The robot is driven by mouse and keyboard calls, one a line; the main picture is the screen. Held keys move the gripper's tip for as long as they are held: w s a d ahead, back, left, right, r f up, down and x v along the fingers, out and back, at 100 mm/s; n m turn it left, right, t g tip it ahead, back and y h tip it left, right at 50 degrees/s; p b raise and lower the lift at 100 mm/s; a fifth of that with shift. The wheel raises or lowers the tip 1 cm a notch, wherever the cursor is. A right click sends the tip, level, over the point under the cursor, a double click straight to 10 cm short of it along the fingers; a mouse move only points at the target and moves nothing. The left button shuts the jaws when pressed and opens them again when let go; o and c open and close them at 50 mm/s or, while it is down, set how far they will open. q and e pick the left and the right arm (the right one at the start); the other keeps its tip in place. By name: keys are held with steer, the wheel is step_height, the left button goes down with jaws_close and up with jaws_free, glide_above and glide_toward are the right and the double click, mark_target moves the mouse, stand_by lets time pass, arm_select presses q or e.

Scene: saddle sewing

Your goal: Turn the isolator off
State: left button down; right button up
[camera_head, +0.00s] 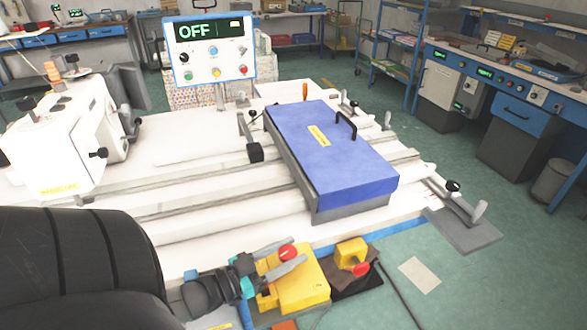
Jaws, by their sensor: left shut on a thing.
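A yellow box (302,292) with a red knob (287,252) on top sits at the front edge of the table. My left gripper (289,254) reaches in from the left, low over this box. Its two grey fingers lie on either side of the red knob and are shut on it. A second, smaller yellow box (350,250) with a red knob (361,269) stands just to the right; which box is the isolator is not labelled in view. A control panel (209,48) at the back shows "OFF". My right gripper is not in view.
A blue-topped block (325,150) with a black handle lies on the white machine table (180,150). A white sewing machine (70,135) stands at the left. A workbench (510,85) is at the right. The green floor (440,285) is mostly clear at the right front.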

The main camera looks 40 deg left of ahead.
arm_select(q)
steer(key=shift+c, duration=1.4)
jaws_free()
steer(key=shift+s, duration=0.1)
steer(key=v, duration=1.5)
steer(key=shift+c, duration=0.2)
